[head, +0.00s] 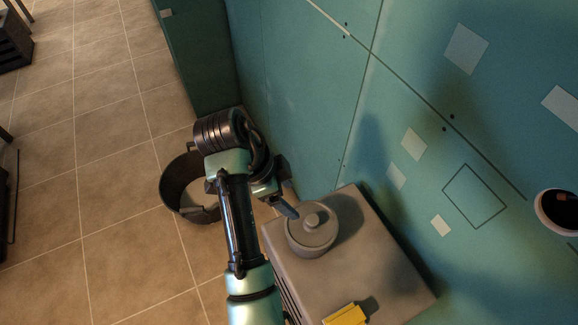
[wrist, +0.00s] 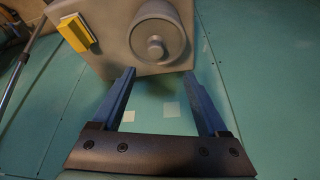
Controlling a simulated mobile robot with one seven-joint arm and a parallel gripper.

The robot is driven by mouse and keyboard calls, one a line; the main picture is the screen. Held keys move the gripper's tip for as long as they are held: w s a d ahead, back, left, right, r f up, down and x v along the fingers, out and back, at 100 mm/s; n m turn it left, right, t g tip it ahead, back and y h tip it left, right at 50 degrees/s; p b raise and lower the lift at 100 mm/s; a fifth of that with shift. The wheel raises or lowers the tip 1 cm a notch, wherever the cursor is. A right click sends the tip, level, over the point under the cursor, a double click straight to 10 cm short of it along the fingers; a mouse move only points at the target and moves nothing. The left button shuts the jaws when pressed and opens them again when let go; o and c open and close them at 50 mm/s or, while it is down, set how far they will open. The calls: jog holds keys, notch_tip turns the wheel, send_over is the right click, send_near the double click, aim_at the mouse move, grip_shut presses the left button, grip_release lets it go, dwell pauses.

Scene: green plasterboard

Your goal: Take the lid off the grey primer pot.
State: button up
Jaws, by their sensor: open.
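The grey primer pot (head: 310,243) stands upright on a grey box-like stand. Its round lid (head: 303,226) with a central knob sits on top; in the wrist view the lid (wrist: 153,28) is seen with its knob towards me. My gripper (head: 292,210) is beside the pot's upper left edge in the head view. In the wrist view my gripper (wrist: 160,75) has its two blue fingers spread apart with nothing between them, and the pot lies beyond the fingertips. My arm hides part of the gripper in the head view.
The grey stand (head: 385,270) has free top surface right of the pot. A yellow block (head: 345,316) lies near its front edge. The green plasterboard wall (head: 320,90) rises close behind. A dark round bin (head: 176,190) stands on the tiled floor left of my arm.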

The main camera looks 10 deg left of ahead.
aim_at(310, 219)
jog(key=x, duration=0.8)
jog(key=b+x, duration=0.1)
jog(key=x, duration=0.4)
jog(key=shift+s+d+r, duration=0.1)
jog(key=shift+s+d, duration=0.1)
jog(key=shift+s, duration=0.15)
grip_shut()
jog(key=c, duration=0.8)
grip_release()
grip_shut()
jog(key=shift+r, duration=0.15)
